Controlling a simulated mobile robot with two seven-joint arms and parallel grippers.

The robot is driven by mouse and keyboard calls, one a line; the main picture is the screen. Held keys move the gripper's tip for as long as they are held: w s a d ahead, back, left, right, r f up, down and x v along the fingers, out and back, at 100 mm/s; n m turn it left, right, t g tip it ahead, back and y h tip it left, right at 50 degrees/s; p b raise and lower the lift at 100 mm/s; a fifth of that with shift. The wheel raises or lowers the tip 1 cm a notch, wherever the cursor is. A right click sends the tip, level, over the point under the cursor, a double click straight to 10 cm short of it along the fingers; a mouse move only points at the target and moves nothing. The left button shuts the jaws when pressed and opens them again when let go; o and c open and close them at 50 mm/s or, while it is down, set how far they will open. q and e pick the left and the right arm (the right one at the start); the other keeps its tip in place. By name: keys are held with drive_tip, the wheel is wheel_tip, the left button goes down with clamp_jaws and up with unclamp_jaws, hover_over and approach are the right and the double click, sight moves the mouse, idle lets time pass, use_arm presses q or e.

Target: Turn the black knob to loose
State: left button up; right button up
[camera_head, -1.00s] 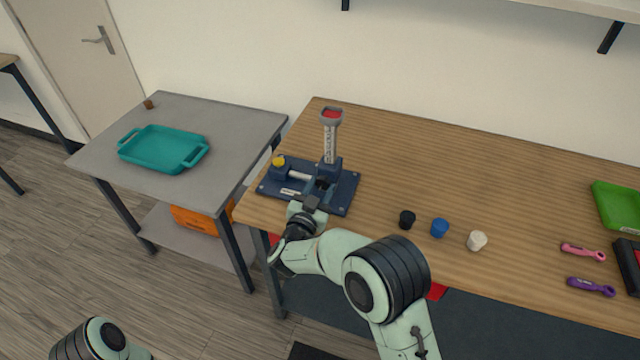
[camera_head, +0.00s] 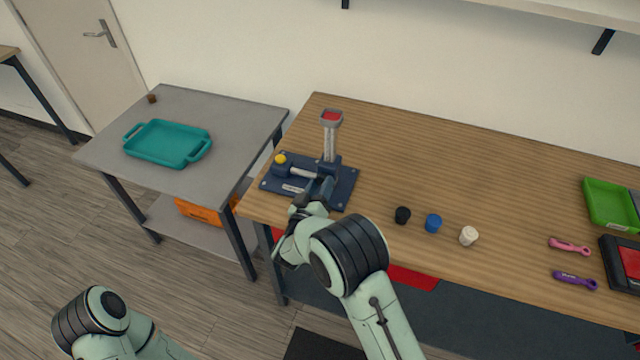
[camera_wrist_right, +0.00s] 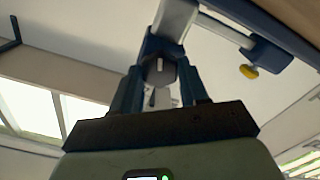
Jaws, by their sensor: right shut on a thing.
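A blue fixture (camera_head: 345,196) stands on the wooden table near its left end, with an upright post (camera_head: 331,142), a red-topped head and a yellow knob (camera_head: 280,159). In the right wrist view a round black knob (camera_wrist_right: 160,70) with a white line on its face sits on the fixture, below the grey post. My right gripper (camera_wrist_right: 161,84) reaches the fixture's front with its fingers either side of this knob, shut on it. In the head view the right gripper (camera_head: 325,187) hides the knob. My left gripper is out of view; only its arm shows at lower left.
A black cap (camera_head: 402,215), a blue cap (camera_head: 433,223) and a white cap (camera_head: 468,236) stand right of the fixture. Pink (camera_head: 569,246) and purple (camera_head: 575,281) tools and a green tray (camera_head: 612,205) lie farther right. A teal tray (camera_head: 168,143) is on the grey side table.

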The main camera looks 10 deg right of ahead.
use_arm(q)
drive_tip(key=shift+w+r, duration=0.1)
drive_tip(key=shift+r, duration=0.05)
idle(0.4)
use_arm(e)
drive_tip(key=o, duration=1.1)
drive_tip(key=shift+c, duration=0.2)
drive_tip(key=shift+s+a, duration=0.1)
drive_tip(key=shift+s+a+f, duration=0.1)
drive_tip(key=shift+s+a, duration=0.1)
drive_tip(key=shift+s, duration=0.05)
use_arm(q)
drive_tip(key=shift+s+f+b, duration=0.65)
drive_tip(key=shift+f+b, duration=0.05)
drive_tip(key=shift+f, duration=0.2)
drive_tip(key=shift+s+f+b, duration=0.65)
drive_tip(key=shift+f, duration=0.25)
use_arm(e)
drive_tip(key=v, duration=1.2)
drive_tip(key=shift+s+a, duration=0.15)
drive_tip(key=shift+s, duration=0.1)
